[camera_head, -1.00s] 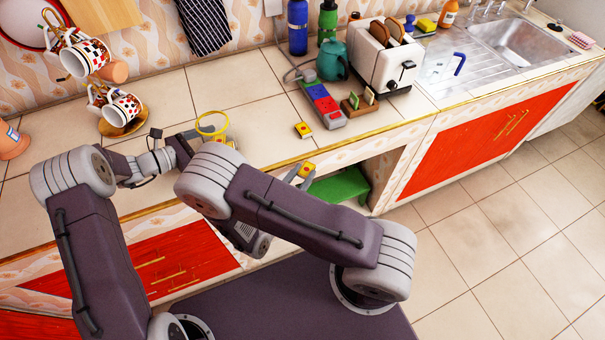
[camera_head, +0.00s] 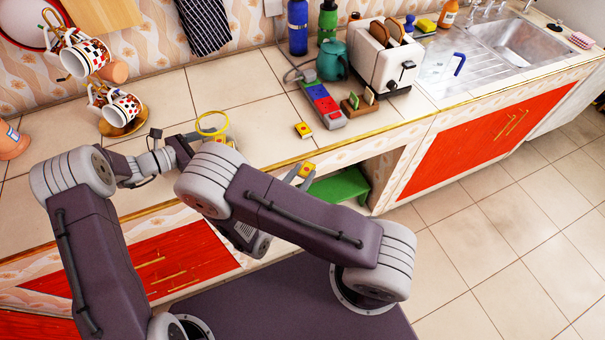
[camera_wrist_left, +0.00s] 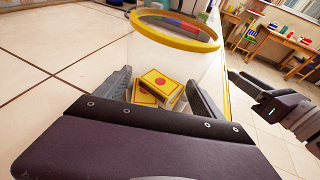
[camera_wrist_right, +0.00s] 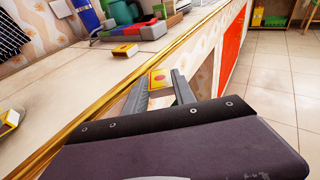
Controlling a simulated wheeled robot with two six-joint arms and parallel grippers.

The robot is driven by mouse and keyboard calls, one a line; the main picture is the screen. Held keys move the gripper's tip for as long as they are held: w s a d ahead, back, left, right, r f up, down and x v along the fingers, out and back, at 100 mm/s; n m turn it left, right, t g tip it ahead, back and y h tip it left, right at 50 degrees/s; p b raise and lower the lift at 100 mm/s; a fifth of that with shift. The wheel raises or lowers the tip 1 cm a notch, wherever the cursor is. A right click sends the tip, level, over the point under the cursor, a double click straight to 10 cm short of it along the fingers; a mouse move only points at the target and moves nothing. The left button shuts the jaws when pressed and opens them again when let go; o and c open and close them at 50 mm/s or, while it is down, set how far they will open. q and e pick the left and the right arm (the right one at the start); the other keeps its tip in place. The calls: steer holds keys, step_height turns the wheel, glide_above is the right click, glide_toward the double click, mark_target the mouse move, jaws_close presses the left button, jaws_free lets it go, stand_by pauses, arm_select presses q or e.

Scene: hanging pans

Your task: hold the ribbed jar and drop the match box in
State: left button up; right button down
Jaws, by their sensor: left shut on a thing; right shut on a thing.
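The clear jar with a yellow rim (camera_head: 212,123) stands upright at the counter's front; its rim (camera_wrist_left: 180,29) fills the top of the left wrist view. My left gripper (camera_wrist_left: 160,80) is shut around the jar, one finger on each side. Several yellow and red match boxes (camera_wrist_left: 159,88) show through its clear wall, low down, apparently inside. My right gripper (camera_head: 304,172) is shut on a match box (camera_wrist_right: 160,79), held in front of the counter edge, to the right of the jar and apart from it. Another match box (camera_head: 303,130) lies on the counter.
A red, blue and grey block-like item (camera_head: 323,104), a small wooden holder (camera_head: 358,103), a toaster (camera_head: 384,58) and a teal kettle (camera_head: 332,61) stand behind to the right. A mug tree with mugs (camera_head: 122,106) is at the left. The counter between jar and loose match box is clear.

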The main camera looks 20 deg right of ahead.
arm_select(q)
steer(key=o, duration=1.4)
steer(key=v, duration=1.2)
